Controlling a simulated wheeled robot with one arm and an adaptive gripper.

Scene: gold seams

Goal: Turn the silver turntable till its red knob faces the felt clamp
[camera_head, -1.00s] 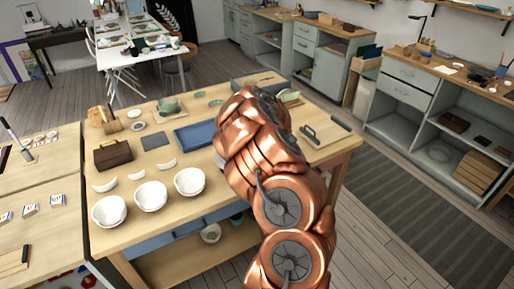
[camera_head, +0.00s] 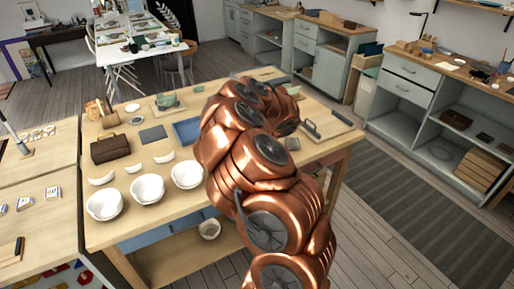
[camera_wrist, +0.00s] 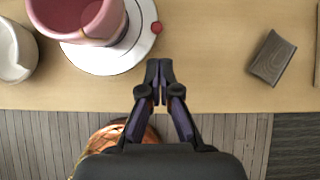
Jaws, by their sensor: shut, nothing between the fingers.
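In the wrist view, the pale silver turntable (camera_wrist: 112,58) lies at the upper left on the wooden table, with a pink bowl (camera_wrist: 82,22) on it. Its small red knob (camera_wrist: 157,27) is at the right rim and points right. My gripper (camera_wrist: 159,62) is shut and empty. Its tips are just below the knob in the picture, apart from it, over the table. A dark grey block (camera_wrist: 272,57) lies to the right; I cannot tell if it is the felt clamp. It also shows in the head view (camera_head: 292,143). There, my arm hides the turntable and gripper.
A white bowl (camera_wrist: 14,52) stands left of the turntable, near it. The table edge runs below the fingertips. In the head view, white bowls (camera_head: 146,188), a brown case (camera_head: 110,148) and a blue tray (camera_head: 186,130) stand on the table. Bare tabletop separates turntable and grey block.

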